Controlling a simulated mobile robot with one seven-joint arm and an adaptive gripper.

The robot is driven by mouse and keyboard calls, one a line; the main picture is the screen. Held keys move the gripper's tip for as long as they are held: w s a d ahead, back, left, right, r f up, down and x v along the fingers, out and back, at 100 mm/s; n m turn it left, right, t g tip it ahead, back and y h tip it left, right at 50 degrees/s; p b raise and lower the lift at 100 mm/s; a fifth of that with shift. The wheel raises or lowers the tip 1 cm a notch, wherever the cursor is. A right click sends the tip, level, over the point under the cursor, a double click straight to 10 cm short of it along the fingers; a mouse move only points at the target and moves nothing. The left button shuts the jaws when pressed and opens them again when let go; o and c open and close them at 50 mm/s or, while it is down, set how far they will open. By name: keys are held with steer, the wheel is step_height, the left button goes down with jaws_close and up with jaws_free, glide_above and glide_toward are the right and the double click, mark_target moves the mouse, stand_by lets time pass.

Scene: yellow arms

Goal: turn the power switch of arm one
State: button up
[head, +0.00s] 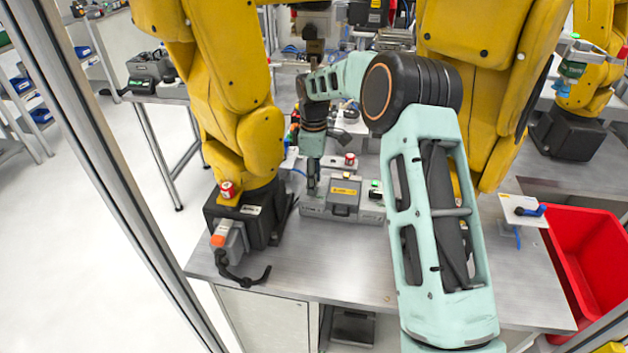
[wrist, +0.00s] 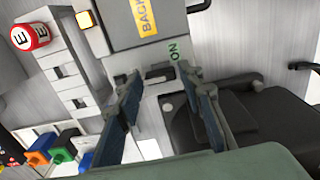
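A grey control box (head: 345,208) with a raised grey cover and yellow label stands on the metal table, right of the left yellow arm's black base (head: 250,215). My gripper (head: 313,188) points down at the left part of this box. In the wrist view, my gripper (wrist: 160,92) is open, with a blue-grey finger on each side. A small dark switch (wrist: 158,73), beside a green "ON" marking (wrist: 174,52), shows between and just beyond the fingertips. Nothing is held. Contact with the switch cannot be told. Which arm is numbered one is not readable.
A red-and-white button (wrist: 31,36) marked E and coloured plugs (wrist: 62,150) sit near the fingers in the wrist view. A red bin (head: 590,255) is at the right. The table's front (head: 340,270) is clear.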

step_height(320, 180, up, 12)
stand_by(0.6)
